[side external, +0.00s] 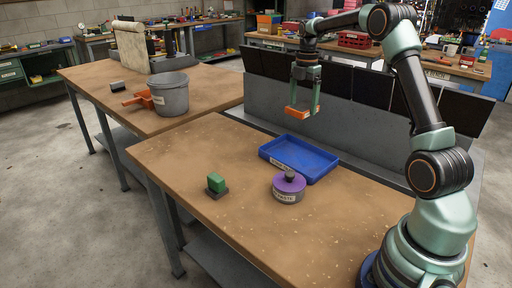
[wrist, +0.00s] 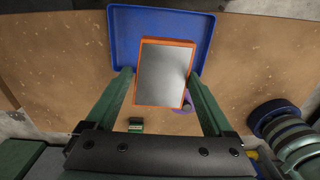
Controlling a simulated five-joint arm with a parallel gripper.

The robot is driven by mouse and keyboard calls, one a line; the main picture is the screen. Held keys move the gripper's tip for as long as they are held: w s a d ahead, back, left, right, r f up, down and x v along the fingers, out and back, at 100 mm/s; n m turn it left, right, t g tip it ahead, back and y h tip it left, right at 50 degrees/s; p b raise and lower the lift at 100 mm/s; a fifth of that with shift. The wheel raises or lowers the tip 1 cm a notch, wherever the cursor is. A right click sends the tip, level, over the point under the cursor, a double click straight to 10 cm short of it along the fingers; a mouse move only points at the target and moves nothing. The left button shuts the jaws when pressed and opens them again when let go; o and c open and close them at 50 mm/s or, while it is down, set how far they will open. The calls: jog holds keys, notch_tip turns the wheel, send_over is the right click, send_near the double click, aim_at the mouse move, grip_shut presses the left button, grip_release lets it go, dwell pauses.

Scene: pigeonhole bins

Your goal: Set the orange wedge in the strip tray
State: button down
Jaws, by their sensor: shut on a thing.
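The orange wedge (side external: 298,112) is held between the green fingers of my gripper (side external: 303,109), up in the air in the side view. In the wrist view the wedge (wrist: 165,76) shows a grey face with an orange rim, with a finger on each side. The blue tray (side external: 275,159) lies on the near table below the wedge, with a white label on its front wall that is too small to read surely. Its floor looks empty in the side view. In the wrist view the tray (wrist: 127,30) is behind the wedge, which hides part of it.
A purple round container (side external: 287,191) with a dark knob stands close in front of the tray. A green block on a dark base (side external: 216,184) stands to the left. A grey panel (side external: 345,128) rises behind the tray. A grey bucket (side external: 170,97) is on the far table.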

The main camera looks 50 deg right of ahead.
aim_at(297, 160)
notch_tip(297, 160, down, 18)
jog(key=shift+r, duration=0.15)
dwell(0.4)
grip_release()
jog(key=shift+f, duration=0.2)
